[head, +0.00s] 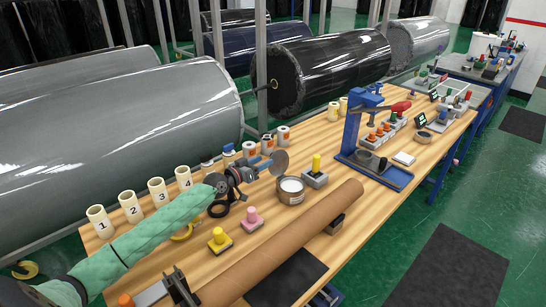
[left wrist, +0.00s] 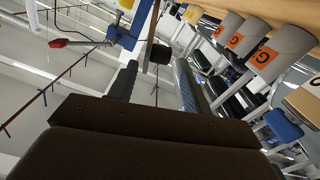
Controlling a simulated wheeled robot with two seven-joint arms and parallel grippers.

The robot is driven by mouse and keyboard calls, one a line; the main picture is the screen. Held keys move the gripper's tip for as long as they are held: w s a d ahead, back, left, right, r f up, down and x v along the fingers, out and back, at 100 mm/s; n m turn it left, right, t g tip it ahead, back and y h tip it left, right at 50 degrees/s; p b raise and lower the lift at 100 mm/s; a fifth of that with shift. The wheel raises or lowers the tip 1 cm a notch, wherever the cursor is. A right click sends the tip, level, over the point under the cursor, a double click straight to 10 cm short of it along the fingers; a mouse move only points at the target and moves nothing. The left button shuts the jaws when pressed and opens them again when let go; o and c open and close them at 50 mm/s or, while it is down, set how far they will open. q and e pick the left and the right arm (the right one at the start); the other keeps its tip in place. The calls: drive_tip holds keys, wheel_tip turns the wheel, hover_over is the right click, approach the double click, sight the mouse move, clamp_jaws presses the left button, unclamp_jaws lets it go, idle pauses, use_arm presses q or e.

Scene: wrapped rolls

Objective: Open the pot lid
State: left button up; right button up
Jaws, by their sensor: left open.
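A small round pot (head: 291,192) with a light label band and a pale, flat top stands on the wooden bench, right of my left gripper. It appears upright with its top on. My left gripper (head: 262,168) is at the end of the green-sleeved arm, above the bench and to the upper left of the pot. A grey disc (head: 280,162) shows right by its fingertips; I cannot tell whether they touch. In the left wrist view the two fingers (left wrist: 156,70) stand apart with nothing gripped between them. I do not make out the pot there. My right gripper is not seen.
Numbered cream cups (head: 132,206) line the bench's back edge, with orange-labelled white cups (head: 267,144) beyond. A long brown roll (head: 285,240) lies in front. A blue press (head: 372,165) stands right. Yellow (head: 220,240) and pink (head: 251,219) knobbed blocks sit near the arm.

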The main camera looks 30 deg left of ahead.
sight(273, 156)
use_arm(q)
drive_tip(key=shift+p+x, duration=0.7)
drive_tip(key=shift+x, duration=2.35)
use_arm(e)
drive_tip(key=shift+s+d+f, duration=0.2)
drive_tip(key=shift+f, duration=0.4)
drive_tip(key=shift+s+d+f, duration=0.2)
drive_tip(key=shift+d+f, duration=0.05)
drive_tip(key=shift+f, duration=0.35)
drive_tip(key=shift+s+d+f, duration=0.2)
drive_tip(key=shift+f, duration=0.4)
use_arm(q)
drive_tip(key=shift+r, duration=0.1)
clamp_jaws()
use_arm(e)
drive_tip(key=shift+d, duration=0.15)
